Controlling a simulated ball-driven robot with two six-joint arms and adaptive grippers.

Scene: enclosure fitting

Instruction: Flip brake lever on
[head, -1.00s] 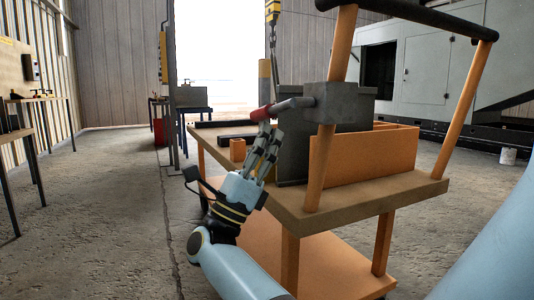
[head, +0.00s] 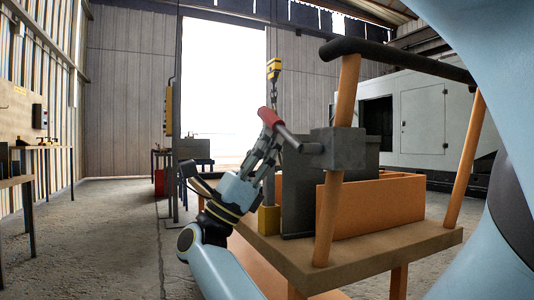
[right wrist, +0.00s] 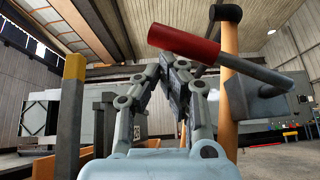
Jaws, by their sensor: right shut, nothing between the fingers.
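The brake lever has a red grip (head: 270,118) on a grey rod that runs to a grey block (head: 338,150) on the cart's orange post. The lever tilts up to the left. In the right wrist view the red grip (right wrist: 184,44) lies across the top of the fingers. My right gripper (head: 272,138) is shut and empty, with its fingertips just under the grip. In the right wrist view my right gripper (right wrist: 170,58) has its tips together close to the grip; I cannot tell whether they touch. My left gripper is out of view.
The cart's wooden top (head: 385,243) carries an orange box (head: 375,203) and a grey panel. A black handlebar (head: 400,55) spans the orange posts. A yellow hoist hook (head: 273,70) hangs behind. Open floor (head: 105,235) lies to the left.

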